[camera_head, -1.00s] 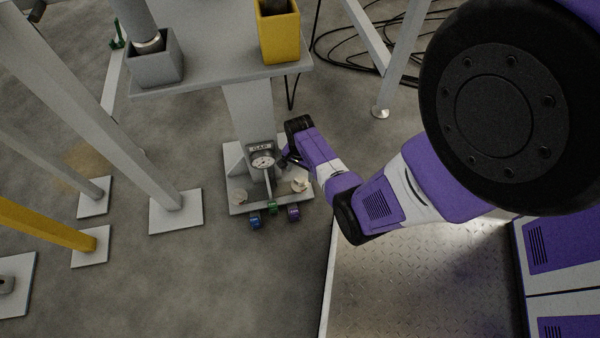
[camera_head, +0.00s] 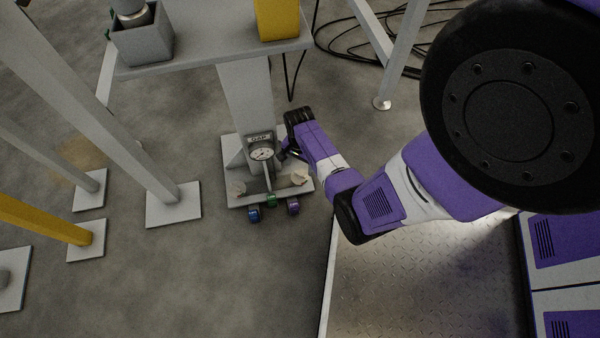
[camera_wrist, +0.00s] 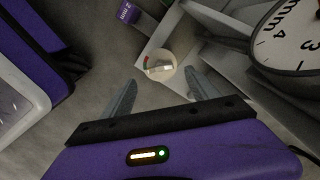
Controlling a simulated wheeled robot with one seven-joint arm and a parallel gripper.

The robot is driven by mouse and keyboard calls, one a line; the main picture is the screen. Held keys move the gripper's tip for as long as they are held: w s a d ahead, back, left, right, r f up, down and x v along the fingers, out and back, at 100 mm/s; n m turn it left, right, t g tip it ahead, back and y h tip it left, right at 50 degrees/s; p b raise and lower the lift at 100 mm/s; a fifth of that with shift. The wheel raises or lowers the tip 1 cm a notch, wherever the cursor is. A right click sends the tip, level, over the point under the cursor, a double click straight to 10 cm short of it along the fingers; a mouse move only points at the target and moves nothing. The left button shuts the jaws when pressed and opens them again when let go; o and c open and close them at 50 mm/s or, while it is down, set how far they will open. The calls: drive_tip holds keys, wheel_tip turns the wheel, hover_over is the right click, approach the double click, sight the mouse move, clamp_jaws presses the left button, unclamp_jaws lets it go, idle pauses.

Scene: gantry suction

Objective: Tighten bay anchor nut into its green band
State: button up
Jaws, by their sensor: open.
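A round pale disc with a raised light bar across it (camera_wrist: 160,67), which looks like an anchor nut, sits on a grey base plate in the wrist view. In the head view my gripper (camera_head: 284,154) is beside the post, partly hidden by my wrist. A second pale round piece (camera_head: 238,188) sits at the plate's front left.
A dial gauge labelled GAP (camera_head: 262,153) stands at the post, close to my right finger; its face (camera_wrist: 292,38) fills the wrist view's upper right. Blue (camera_head: 254,214), green (camera_head: 271,201) and purple (camera_head: 293,207) tags line the plate's front edge. A shelf (camera_head: 205,62) overhangs behind.

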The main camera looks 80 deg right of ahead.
sight(300, 175)
wheel_tip(300, 175, down, 5)
drive_tip(key=b, duration=0.2)
drive_tip(key=shift+f+b, duration=0.2)
drive_tip(key=shift+b, duration=0.15)
drive_tip(key=shift+c, duration=0.4)
drive_tip(key=c, duration=1.3)
drive_tip(key=shift+r+m+p, duration=0.25)
drive_tip(key=shift+m+p, duration=0.15)
drive_tip(key=shift+p, duration=0.25)
drive_tip(key=shift+f+m+p, duration=0.25)
drive_tip(key=shift+m+p, duration=0.1)
drive_tip(key=shift+m, duration=0.35)
drive_tip(key=o, duration=1.4)
